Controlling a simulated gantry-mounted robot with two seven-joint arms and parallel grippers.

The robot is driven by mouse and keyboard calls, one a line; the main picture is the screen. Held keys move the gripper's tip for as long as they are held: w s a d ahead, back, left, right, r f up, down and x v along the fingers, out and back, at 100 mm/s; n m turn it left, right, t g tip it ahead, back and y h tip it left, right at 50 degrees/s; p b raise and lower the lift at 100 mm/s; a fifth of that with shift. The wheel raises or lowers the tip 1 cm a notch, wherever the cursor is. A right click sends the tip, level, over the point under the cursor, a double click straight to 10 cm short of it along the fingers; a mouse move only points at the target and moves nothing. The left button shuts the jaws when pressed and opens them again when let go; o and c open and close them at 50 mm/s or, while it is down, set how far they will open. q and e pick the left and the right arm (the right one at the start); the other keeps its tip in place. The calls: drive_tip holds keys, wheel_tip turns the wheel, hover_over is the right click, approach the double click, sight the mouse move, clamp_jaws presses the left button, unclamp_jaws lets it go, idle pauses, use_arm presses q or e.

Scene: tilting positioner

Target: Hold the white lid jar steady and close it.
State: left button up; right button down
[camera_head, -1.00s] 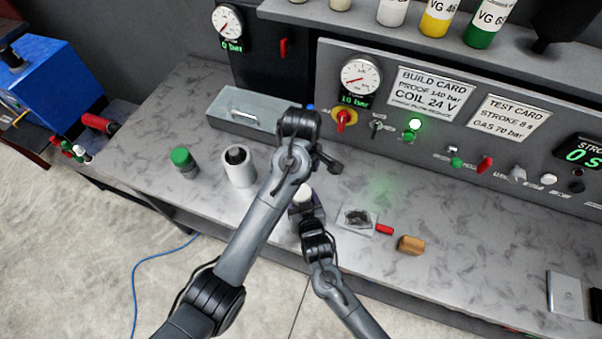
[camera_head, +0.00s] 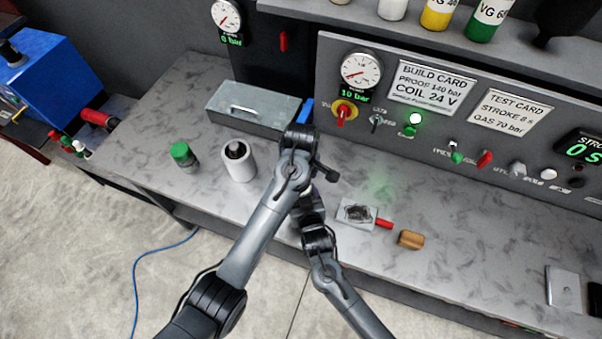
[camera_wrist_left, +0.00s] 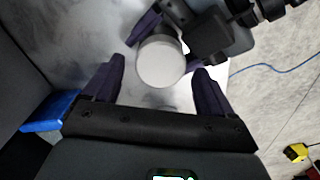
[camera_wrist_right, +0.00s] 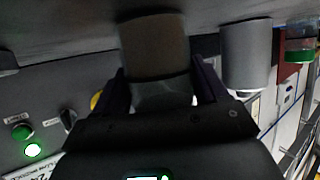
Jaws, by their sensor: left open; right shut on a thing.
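The white lid jar shows in the left wrist view as a round white top (camera_wrist_left: 162,62), seen from above. My left gripper (camera_wrist_left: 160,68) is open, with one finger on each side of this top and apart from it. My right gripper (camera_wrist_right: 160,72) is shut on the jar body (camera_wrist_right: 155,42), which looks brownish in shade in the right wrist view, where the bench is at the top. A pale part shows below the body there; I cannot tell whether the lid is seated. In the head view my arms hide nearly all of the jar.
A green-capped jar (camera_head: 184,158) and a white cylinder with a dark centre (camera_head: 239,162) stand left of my grippers. A grey metal box (camera_head: 252,106) lies behind. A small tray (camera_head: 355,213), a red-handled item (camera_head: 384,223) and a wooden block (camera_head: 411,239) lie to the right.

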use_arm(q)
drive_tip(key=shift+f, duration=0.9)
drive_tip(key=shift+c, duration=0.4)
drive_tip(key=c, duration=1)
drive_tip(key=shift+c, duration=0.2)
drive_tip(key=m, duration=1.3)
drive_tip(key=shift+m, duration=0.3)
drive_tip(key=o, duration=1.2)
